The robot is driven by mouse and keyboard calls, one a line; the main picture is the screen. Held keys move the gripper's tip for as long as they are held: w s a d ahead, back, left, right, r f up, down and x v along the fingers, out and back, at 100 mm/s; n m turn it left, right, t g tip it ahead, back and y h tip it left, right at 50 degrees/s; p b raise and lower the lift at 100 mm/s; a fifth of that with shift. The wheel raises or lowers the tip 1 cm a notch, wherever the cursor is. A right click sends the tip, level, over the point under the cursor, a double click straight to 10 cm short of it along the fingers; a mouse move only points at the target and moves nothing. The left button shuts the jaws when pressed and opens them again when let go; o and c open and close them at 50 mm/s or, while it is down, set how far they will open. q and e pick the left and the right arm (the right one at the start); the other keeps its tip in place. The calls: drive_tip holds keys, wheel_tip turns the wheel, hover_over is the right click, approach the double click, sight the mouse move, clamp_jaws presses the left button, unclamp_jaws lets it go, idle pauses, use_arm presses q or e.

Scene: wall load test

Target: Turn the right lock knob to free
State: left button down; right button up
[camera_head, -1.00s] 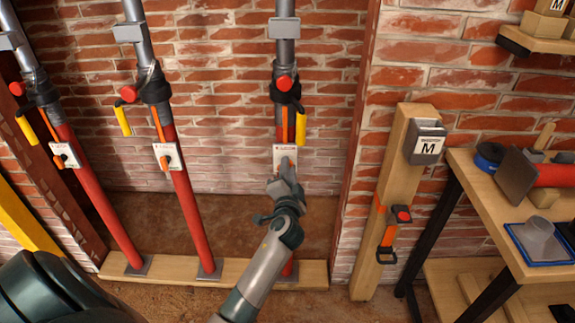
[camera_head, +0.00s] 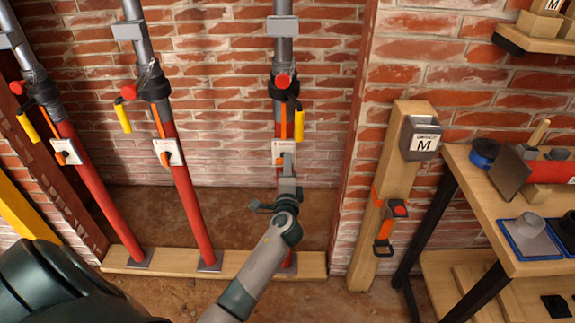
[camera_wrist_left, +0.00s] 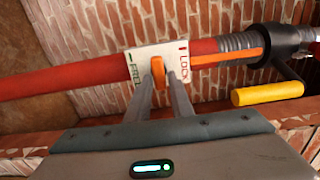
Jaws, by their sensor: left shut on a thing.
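The right red post (camera_head: 281,205) stands upright against the brick wall and carries a white lock plate (camera_head: 285,147). In the left wrist view the plate (camera_wrist_left: 143,62) reads FREE on its left side and LOCK on its right. An orange knob (camera_wrist_left: 158,72) sits on the plate between the two words, its handle across the post's length. My left gripper (camera_head: 287,168) reaches up from below, its fingers either side of the knob and shut on it. In the head view the fingers hide most of this knob. My right gripper is out of view.
Two more red posts (camera_head: 191,205) (camera_head: 98,205) with lock plates stand to the left. The right post's yellow-gripped crank (camera_head: 299,122) is above the plate. A wooden upright (camera_head: 400,165) and a workbench (camera_head: 470,190) are at the right. A wooden sill (camera_head: 235,262) runs under the posts.

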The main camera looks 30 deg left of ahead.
use_arm(q)
drive_tip(key=c, duration=1.7)
unclamp_jaws()
drive_tip(key=shift+s+d, duration=0.1)
